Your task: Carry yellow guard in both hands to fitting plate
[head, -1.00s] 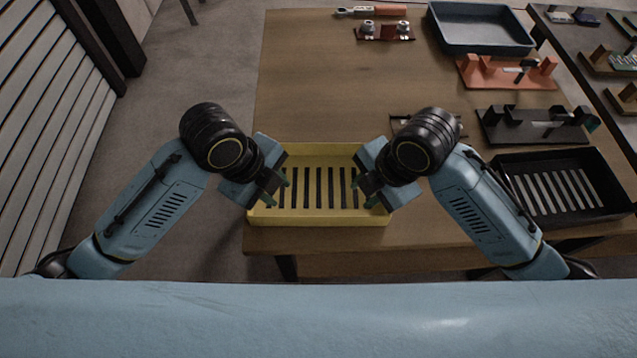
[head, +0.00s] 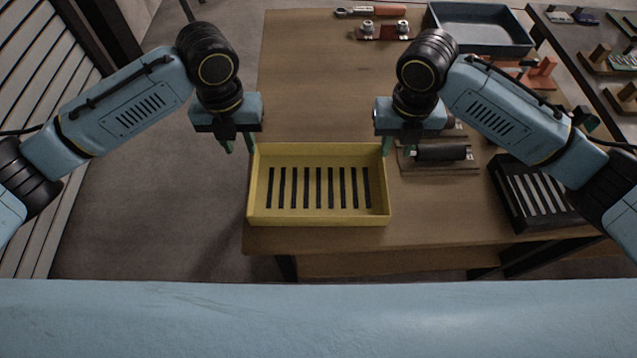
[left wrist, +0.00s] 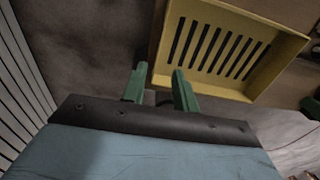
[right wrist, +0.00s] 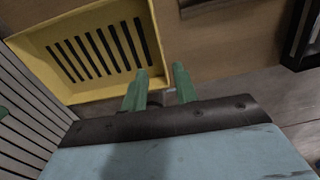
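The yellow guard (head: 318,218), a shallow tray-like piece with a slotted floor, lies flat at the table's near left edge. It also shows in the left wrist view (left wrist: 262,22) and right wrist view (right wrist: 85,22). My left gripper (head: 238,146) is open and empty, fingers down by the guard's far left corner. My right gripper (head: 395,148) is open and empty by its far right corner. In both wrist views the green fingers stand apart close to the guard's end walls; I cannot tell whether they straddle or touch them. I cannot identify the fitting plate with certainty.
Right of the guard lies a brown plate with a dark cylinder (head: 440,152). A black slotted tray (head: 510,200) is partly behind my right arm. A blue tray (head: 480,45) and a red-handled tool (head: 375,11) lie at the back. The table's middle (head: 320,85) is bare.

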